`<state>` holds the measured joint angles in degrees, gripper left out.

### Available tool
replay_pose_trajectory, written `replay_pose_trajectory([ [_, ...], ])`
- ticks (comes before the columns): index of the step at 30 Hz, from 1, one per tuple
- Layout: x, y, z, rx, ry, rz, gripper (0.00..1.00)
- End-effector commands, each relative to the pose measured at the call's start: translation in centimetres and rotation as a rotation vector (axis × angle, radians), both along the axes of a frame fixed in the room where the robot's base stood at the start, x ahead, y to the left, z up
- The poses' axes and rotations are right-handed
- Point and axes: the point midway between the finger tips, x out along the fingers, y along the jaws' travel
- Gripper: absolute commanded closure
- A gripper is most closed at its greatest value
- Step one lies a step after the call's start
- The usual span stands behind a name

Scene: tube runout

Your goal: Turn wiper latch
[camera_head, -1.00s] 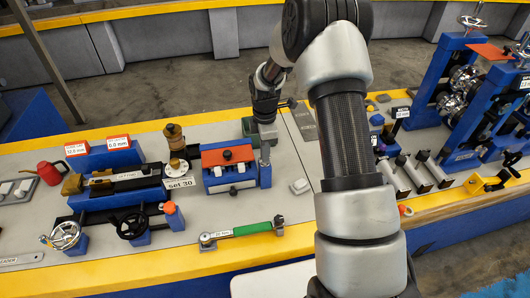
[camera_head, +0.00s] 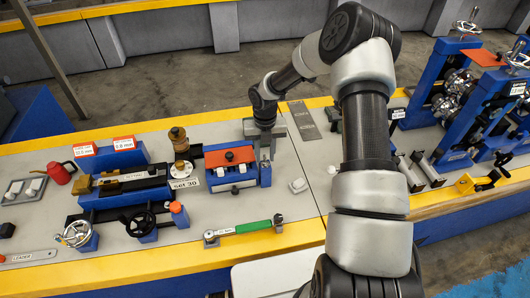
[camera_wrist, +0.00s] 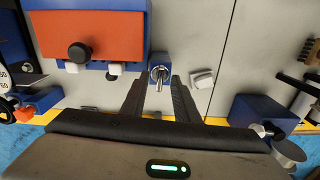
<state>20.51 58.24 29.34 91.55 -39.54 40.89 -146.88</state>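The wiper unit is a blue box with an orange top plate (camera_head: 229,155) and white pads on its front. In the wrist view the orange plate (camera_wrist: 88,35) with a black knob is at the upper left. Beside it, on a small blue block, a silver lever that looks like the wiper latch (camera_wrist: 160,74) points toward my gripper. My gripper (camera_wrist: 158,95) is open, one finger on each side of the lever's line. I cannot tell whether the fingers touch it. In the head view my gripper (camera_head: 266,148) points down at the box's right end and hides most of the latch.
A small pale block (camera_wrist: 202,78) lies just right of my fingers. A green-handled torque wrench (camera_head: 245,228) lies at the front edge. A brown-topped post (camera_head: 180,142) stands left of the box. Roller stands (camera_head: 465,100) are at the right.

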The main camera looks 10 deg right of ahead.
Motion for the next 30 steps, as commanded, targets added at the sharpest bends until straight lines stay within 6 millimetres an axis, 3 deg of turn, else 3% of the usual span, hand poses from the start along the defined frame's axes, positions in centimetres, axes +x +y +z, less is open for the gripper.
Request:
replay_pose_trajectory([
  [8,0.0,0.0,0.4,0.0,0.001,-0.003,0.72],
  [24,0.0,0.0,5.6,0.0,0.001,-0.004,0.72],
  [30,-0.1,0.0,6.1,0.0,0.002,-0.005,0.72],
])
